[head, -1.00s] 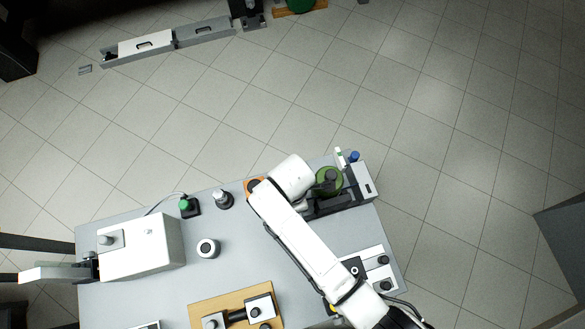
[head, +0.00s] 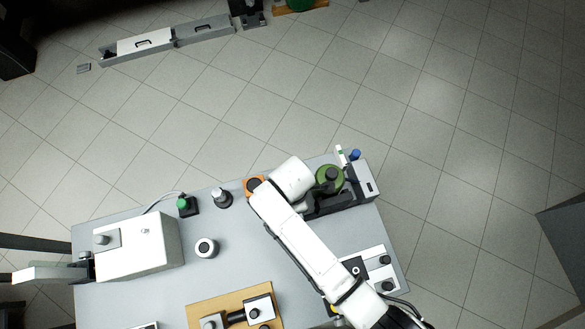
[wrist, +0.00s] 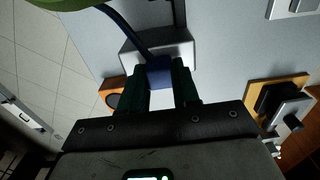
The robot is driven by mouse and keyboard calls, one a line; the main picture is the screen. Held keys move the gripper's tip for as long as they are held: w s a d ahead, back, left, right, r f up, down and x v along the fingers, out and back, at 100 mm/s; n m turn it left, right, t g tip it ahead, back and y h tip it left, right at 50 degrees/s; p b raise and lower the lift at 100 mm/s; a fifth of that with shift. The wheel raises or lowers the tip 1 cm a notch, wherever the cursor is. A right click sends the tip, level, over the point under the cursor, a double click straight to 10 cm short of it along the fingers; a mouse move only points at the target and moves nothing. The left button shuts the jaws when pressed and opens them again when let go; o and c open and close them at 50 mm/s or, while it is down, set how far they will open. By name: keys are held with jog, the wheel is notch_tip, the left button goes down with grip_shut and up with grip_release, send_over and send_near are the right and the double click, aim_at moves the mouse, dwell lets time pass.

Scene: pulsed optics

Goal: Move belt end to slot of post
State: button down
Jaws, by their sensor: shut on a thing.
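In the wrist view my gripper (wrist: 162,82) is shut on a blue block (wrist: 159,72), the belt end, between its dark green fingers. A dark blue strap, the belt (wrist: 124,27), runs from the block up and left toward a green drum (wrist: 62,3). Just beyond the fingertips is a light grey block with dark uprights (wrist: 182,46), which may be the post; its slot cannot be made out. I cannot tell whether the belt end touches it. In the head view the green drum (head: 328,184) sits on a dark stand beside my white arm, which hides the gripper.
An orange-edged part (head: 254,185) is left of the arm's wrist and also shows in the wrist view (wrist: 111,92). A white box (head: 140,247), a round knob (head: 207,248) and a wooden board (head: 230,297) stand on the grey table. The table's middle is mostly clear.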

jog(key=shift+f, duration=0.3)
jog(key=c, duration=0.8)
grip_release()
jog(key=shift+r, duration=0.1)
jog(key=shift+o, duration=0.2)
notch_tip(320, 180, up, 15)
jog(key=p, duration=0.5)
